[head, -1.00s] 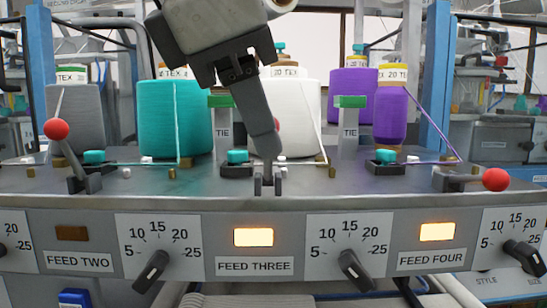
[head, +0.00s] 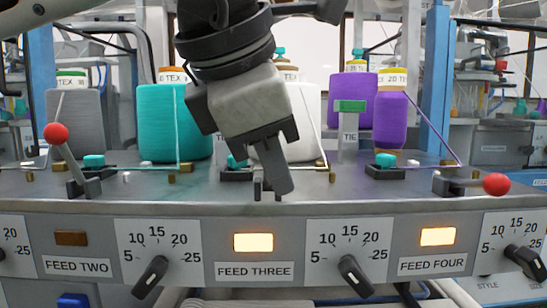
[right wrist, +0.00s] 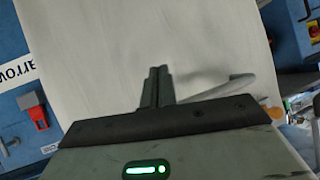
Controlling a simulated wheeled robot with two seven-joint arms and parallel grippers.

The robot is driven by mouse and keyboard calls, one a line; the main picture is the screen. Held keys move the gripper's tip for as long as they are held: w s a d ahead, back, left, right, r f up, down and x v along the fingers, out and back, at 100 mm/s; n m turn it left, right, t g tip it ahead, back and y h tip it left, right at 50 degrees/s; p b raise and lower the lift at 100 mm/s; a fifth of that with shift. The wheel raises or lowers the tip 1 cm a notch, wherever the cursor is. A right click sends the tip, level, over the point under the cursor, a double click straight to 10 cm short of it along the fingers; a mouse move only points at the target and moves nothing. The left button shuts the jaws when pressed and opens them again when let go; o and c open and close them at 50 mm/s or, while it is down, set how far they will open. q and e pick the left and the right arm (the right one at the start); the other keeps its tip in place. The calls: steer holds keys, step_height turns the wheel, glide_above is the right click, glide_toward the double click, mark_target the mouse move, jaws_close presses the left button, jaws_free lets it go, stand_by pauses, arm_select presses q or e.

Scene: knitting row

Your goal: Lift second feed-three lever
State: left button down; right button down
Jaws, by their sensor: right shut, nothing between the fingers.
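My left gripper (head: 280,180) reaches down from the top centre of the head view, over the panel above the FEED THREE label (head: 254,271). Its fingers overlap in this view, so I cannot tell whether they are open or shut. The bracket of the feed-three lever (head: 257,190) shows just left of the fingertips; its arm and knob are hidden behind my gripper, and I cannot tell whether they touch. The feed-three lamp (head: 253,242) is lit. My right gripper (right wrist: 157,86) shows only in the right wrist view, shut and empty over a pale surface (right wrist: 150,35).
The feed-two lever (head: 57,133) stands tilted up on the left, its lamp (head: 71,238) dark. The feed-four lever (head: 495,184) lies low to the right, its lamp (head: 437,236) lit. Teal yarn (head: 165,120) and purple yarn (head: 391,118) stand behind the panel.

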arm_select(q)
steer(key=shift+w+r+g+p, duration=0.35)
steer(key=shift+g+p, duration=0.35)
steer(key=shift+p, duration=0.45)
steer(key=shift+g+p, duration=0.3)
steer(key=shift+p, duration=0.15)
steer(key=shift+f, duration=0.2)
steer(key=c, duration=1.4)
jaws_free()
arm_select(e)
steer(key=shift+s+d+r, duration=0.1)
steer(key=shift+d+r, duration=0.15)
steer(key=shift+r, duration=0.25)
arm_select(q)
steer(key=shift+o, duration=0.2)
steer(key=p+v, duration=0.1)
steer(key=v, duration=1.5)
steer(key=shift+w+d, duration=0.2)
steer(key=shift+w, duration=0.05)
arm_select(e)
steer(key=shift+s+d+n+g+h, duration=0.15)
steer(key=shift+s+n+g+h, duration=0.1)
steer(key=shift+n+g+h, duration=0.05)
arm_select(q)
steer(key=shift+r, duration=0.1)
arm_select(e)
steer(key=shift+r, duration=0.1)
